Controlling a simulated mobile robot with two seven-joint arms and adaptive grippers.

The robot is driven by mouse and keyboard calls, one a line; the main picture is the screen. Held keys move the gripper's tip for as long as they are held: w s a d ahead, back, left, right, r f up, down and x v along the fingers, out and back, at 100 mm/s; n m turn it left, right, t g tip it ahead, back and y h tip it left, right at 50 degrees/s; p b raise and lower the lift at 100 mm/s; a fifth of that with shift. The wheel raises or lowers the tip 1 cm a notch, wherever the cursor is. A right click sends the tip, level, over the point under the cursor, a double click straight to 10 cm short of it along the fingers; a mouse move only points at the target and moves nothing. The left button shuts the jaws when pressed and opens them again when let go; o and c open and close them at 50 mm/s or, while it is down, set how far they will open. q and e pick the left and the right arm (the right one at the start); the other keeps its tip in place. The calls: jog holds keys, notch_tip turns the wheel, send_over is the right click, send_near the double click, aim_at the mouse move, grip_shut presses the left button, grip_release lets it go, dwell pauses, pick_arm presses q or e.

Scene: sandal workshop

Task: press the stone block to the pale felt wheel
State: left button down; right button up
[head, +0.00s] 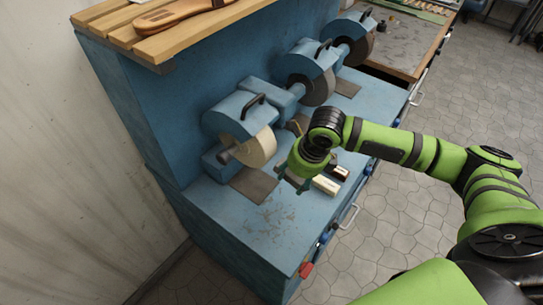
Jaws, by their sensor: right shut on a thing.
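The pale felt wheel (257,149) is cream-coloured and sits under the nearest blue hood of the grinding bench, its face turned towards my right gripper. My right gripper (295,183) is low over the bench top, to the right of and a little nearer than the felt wheel, with a gap between them. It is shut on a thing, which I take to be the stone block. The fingers and wrist hide most of it, so its shape and tilt cannot be told. My left gripper is out of view.
Pale and dark bars (327,184) lie on the bench just right of my gripper. Dark wheels (319,88) stand under hoods farther back. A dark plate (254,185) lies below the felt wheel. The bench's near end is clear.

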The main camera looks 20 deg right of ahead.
jog(key=s+d, duration=0.1)
jog(key=s, duration=0.2)
jog(key=s+d+f+p, duration=0.1)
jog(key=shift+s+d, duration=0.15)
jog(key=shift+d, duration=0.15)
jog(key=shift+a+f, duration=0.1)
dwell(0.5)
jog(key=a+r+n+g+b, duration=0.1)
jog(key=a+n+b, duration=0.1)
jog(key=n, duration=0.8)
jog(key=a+r+n+g+h+b, duration=0.1)
jog(key=n+b, duration=0.3)
jog(key=n, duration=0.6)
jog(key=a+r+n+g+b, duration=0.2)
jog(key=a+n+g+b, duration=0.1)
jog(key=n, duration=0.7)
jog(key=shift+s+a+r+b, duration=0.15)
jog(key=shift+a+r+b, duration=0.15)
jog(key=shift+a+b, duration=0.3)
